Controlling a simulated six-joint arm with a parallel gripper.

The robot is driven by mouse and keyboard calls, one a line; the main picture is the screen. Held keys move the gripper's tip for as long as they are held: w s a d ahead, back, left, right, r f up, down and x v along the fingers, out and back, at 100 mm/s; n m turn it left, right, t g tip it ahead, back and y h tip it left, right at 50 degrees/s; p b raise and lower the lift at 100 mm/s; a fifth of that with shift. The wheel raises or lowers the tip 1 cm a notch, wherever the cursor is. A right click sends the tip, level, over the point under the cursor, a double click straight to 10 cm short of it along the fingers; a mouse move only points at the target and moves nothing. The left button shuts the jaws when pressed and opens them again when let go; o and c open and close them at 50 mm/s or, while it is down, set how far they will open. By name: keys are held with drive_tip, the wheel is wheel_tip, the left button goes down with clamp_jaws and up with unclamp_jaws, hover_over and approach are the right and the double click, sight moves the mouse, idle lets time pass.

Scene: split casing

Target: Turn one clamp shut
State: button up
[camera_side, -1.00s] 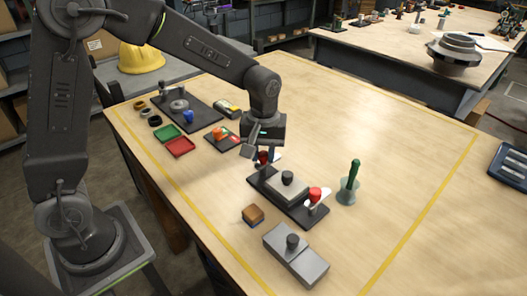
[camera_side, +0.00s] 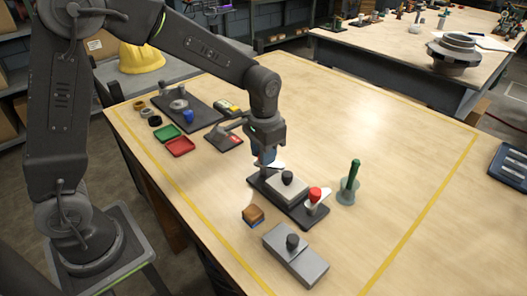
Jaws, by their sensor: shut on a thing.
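The casing (camera_side: 290,190), a grey block with a dark knob on top, sits on a dark base plate (camera_side: 309,215) in the side view.
A green-handled tool in a clear holder (camera_side: 348,186) stands close right of the plate. A small wooden block (camera_side: 253,214) and a grey metal block with a dark knob (camera_side: 296,256) lie in front. Green and red trays (camera_side: 180,148) are at left.

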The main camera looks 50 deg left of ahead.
drive_tip(key=m, duration=0.3)
drive_tip(key=shift+m, duration=2.2)
drive_tip(key=o, duration=0.9)
drive_tip(key=shift+r, duration=0.1)
wheel_tip(320, 180, up, 14)
drive_tip(key=shift+f, duration=0.15)
